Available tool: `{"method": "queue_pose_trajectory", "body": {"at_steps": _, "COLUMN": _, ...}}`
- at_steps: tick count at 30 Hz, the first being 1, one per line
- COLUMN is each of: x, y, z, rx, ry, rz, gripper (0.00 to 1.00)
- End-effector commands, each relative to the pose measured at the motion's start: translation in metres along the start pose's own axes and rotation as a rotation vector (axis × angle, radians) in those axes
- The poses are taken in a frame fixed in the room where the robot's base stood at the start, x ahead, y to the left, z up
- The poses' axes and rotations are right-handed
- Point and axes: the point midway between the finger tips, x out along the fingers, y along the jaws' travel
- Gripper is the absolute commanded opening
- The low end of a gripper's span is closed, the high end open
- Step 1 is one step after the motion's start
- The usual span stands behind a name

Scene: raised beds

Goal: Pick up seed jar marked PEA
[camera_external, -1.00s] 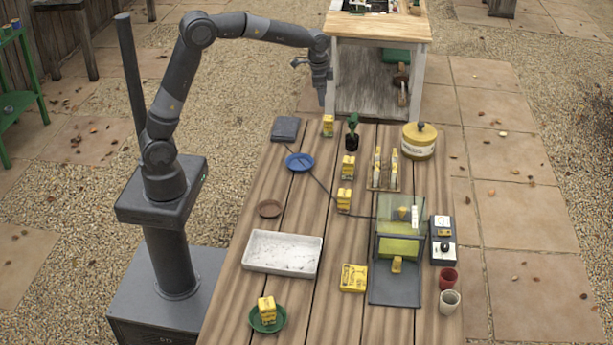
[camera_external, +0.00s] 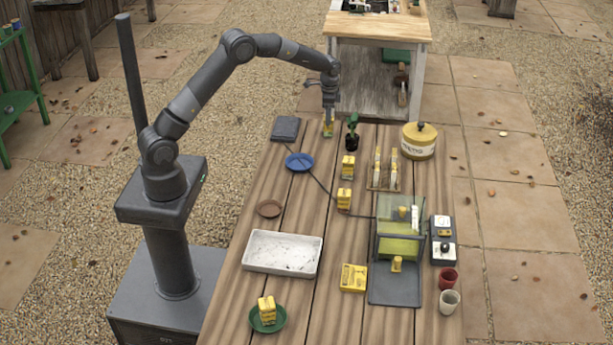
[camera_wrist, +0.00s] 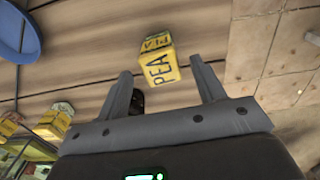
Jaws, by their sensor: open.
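The yellow seed jar marked PEA (camera_wrist: 160,62) lies ahead of my fingertips in the wrist view, its black lettering readable. In the external view the jar (camera_external: 328,130) stands at the far end of the table, partly covered by my gripper. My gripper (camera_wrist: 165,82) is open, with one finger toward each side of the jar in the picture. The jar appears just beyond the fingertips, and I see no contact. In the external view my gripper (camera_external: 328,112) points down over the jar.
A dark green tool or plant in a black pot (camera_external: 352,138) stands close right of the jar. A dark grey slab (camera_external: 285,129) lies to its left, and a blue dish (camera_external: 299,162) nearer. Other yellow jars (camera_external: 348,167) stand further down the table (camera_external: 225,335).

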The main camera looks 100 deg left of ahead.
Motion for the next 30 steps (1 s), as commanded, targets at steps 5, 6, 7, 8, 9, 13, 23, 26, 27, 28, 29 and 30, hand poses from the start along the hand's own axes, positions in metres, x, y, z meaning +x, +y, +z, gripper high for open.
{"method": "queue_pose_trajectory", "body": {"at_steps": 5, "x": 0.012, "y": 0.0, "z": 0.0, "rx": 0.0, "ry": -0.001, "rz": 0.001, "gripper": 0.63}}
{"method": "queue_pose_trajectory", "body": {"at_steps": 6, "x": 0.017, "y": 0.0, "z": 0.0, "rx": 0.0, "ry": -0.002, "rz": 0.001, "gripper": 0.63}}
{"method": "queue_pose_trajectory", "body": {"at_steps": 7, "x": 0.022, "y": -0.001, "z": 0.0, "rx": 0.0, "ry": -0.002, "rz": 0.002, "gripper": 0.63}}
{"method": "queue_pose_trajectory", "body": {"at_steps": 8, "x": 0.027, "y": -0.001, "z": 0.0, "rx": 0.0, "ry": -0.003, "rz": 0.002, "gripper": 0.63}}
{"method": "queue_pose_trajectory", "body": {"at_steps": 9, "x": 0.034, "y": -0.001, "z": 0.0, "rx": 0.0, "ry": -0.003, "rz": 0.002, "gripper": 0.63}}
{"method": "queue_pose_trajectory", "body": {"at_steps": 13, "x": 0.051, "y": -0.001, "z": 0.0, "rx": 0.0, "ry": -0.002, "rz": 0.002, "gripper": 0.63}}
{"method": "queue_pose_trajectory", "body": {"at_steps": 23, "x": 0.053, "y": -0.001, "z": -0.001, "rx": 0.0, "ry": 0.0, "rz": 0.0, "gripper": 0.55}}
{"method": "queue_pose_trajectory", "body": {"at_steps": 26, "x": 0.053, "y": -0.001, "z": -0.001, "rx": 0.0, "ry": 0.0, "rz": 0.0, "gripper": 0.47}}
{"method": "queue_pose_trajectory", "body": {"at_steps": 27, "x": 0.053, "y": -0.001, "z": -0.001, "rx": 0.0, "ry": 0.0, "rz": 0.0, "gripper": 0.44}}
{"method": "queue_pose_trajectory", "body": {"at_steps": 28, "x": 0.053, "y": -0.001, "z": -0.001, "rx": 0.0, "ry": 0.0, "rz": 0.0, "gripper": 0.41}}
{"method": "queue_pose_trajectory", "body": {"at_steps": 29, "x": 0.053, "y": -0.001, "z": -0.001, "rx": 0.0, "ry": 0.0, "rz": 0.0, "gripper": 0.39}}
{"method": "queue_pose_trajectory", "body": {"at_steps": 30, "x": 0.053, "y": -0.001, "z": -0.001, "rx": 0.0, "ry": 0.0, "rz": 0.0, "gripper": 0.36}}
